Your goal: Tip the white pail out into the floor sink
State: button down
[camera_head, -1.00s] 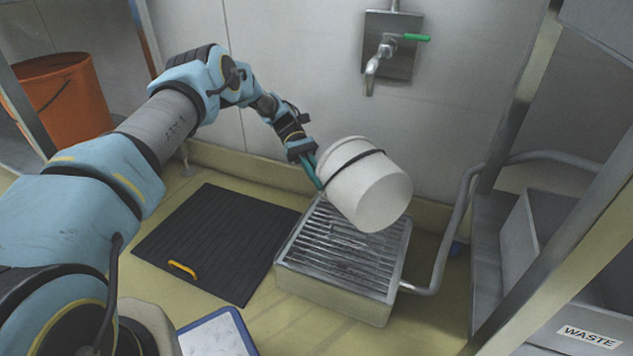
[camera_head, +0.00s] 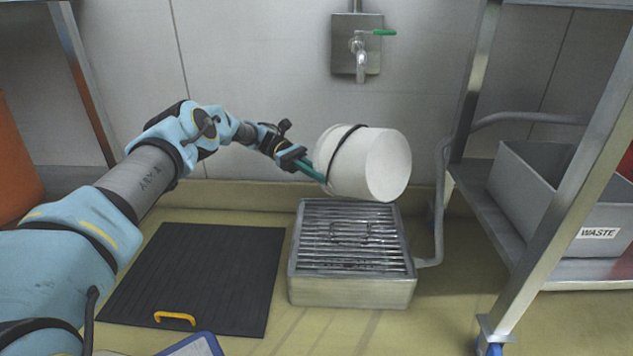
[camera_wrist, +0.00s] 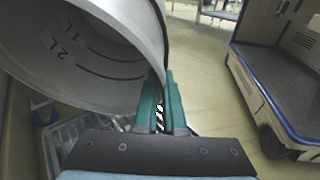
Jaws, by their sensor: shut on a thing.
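The white pail (camera_head: 385,165), with a dark band around it, lies tipped on its side in the air over the floor sink (camera_head: 352,291). Its flat base faces right in the head view, and its mouth is turned away. The wrist view shows the pail's inside (camera_wrist: 75,40) with 1L and 2L marks; no contents show there. My gripper (camera_head: 318,174) is shut on the pail's left side near the rim; its green fingers also show in the wrist view (camera_wrist: 165,108). The sink's metal grate lies below the pail, apart from it, with shiny patches on its bars.
A black mat (camera_head: 200,270) with a yellow handle lies left of the sink. A tap (camera_head: 361,62) is on the wall behind. A grey WASTE bin (camera_head: 560,195) sits on a metal rack at right. A blue-edged cart (camera_wrist: 275,85) shows in the wrist view.

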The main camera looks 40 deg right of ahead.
jog(key=r+p, duration=0.2)
jog(key=p, duration=0.1)
jog(key=shift+s+t, duration=0.3)
jog(key=s+r+t+p, duration=0.1)
jog(key=r+p, duration=0.1)
jog(key=p, duration=0.4)
jog(key=s+r+t+p, duration=0.2)
jog(key=p, duration=0.4)
jog(key=shift+t, duration=0.3)
jog(key=m+t+y+p, duration=0.1)
jog(key=t+y+p, duration=0.1)
jog(key=t+p, duration=1.7)
send_near(337, 168)
notch_tip(337, 168, up, 4)
jog(key=g+p, duration=0.3)
jog(key=shift+w+d+f+t, duration=0.1)
jog(key=shift+w+d+t, duration=0.2)
jog(key=shift+t, duration=0.3)
